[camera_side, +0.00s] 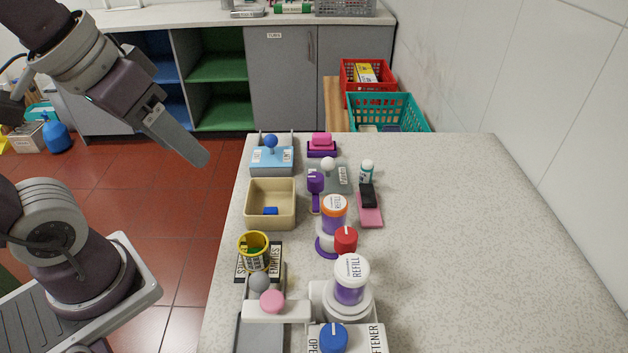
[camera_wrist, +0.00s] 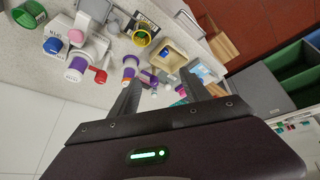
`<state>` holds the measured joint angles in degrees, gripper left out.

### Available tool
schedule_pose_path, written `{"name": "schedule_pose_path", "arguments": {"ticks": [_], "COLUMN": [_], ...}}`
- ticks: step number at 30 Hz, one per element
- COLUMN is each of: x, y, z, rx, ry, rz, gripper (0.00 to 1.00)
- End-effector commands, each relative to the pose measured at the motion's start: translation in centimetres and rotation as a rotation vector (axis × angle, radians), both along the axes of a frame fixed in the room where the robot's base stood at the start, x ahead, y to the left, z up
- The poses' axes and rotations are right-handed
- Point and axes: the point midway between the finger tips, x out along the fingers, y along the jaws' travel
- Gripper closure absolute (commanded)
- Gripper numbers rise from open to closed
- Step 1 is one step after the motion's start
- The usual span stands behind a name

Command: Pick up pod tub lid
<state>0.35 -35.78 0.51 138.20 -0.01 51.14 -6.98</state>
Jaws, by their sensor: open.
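A flat grey slab with a white ball knob (camera_side: 328,164) and a small label lies on the counter; it looks like the pod tub lid, though I cannot read the label. Left of it and nearer is an open tan tub (camera_side: 248,222) with a blue block inside; the tub also shows in the wrist view (camera_wrist: 177,58). My gripper (camera_side: 201,159) is open and empty, high and left of the counter, well apart from the slab. In the wrist view its fingers (camera_wrist: 162,92) spread either side of the slab's area, where small things are hard to tell apart.
A light blue box with a blue knob (camera_side: 271,160) stands behind the tub. A purple scoop (camera_side: 316,188), a refill bottle (camera_side: 334,222), a pink brush (camera_side: 370,215) and a small white bottle (camera_side: 366,172) crowd the slab. The counter's right side (camera_side: 480,240) is clear.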

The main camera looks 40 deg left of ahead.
Motion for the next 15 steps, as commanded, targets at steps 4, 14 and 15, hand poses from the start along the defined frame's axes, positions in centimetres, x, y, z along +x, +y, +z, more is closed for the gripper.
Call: {"name": "schedule_pose_path", "arguments": {"ticks": [4, 14, 15], "x": [9.8, 27.7, 28.5], "y": [0.3, 1.1, 1.1], "z": [0.5, -11.3, -12.4], "rx": [-0.143, -0.298, -0.303], "ry": [0.104, 0.228, 0.231], "rz": [0.329, 1.038, 1.078], "gripper": [0.45, 0.45, 0.45]}}
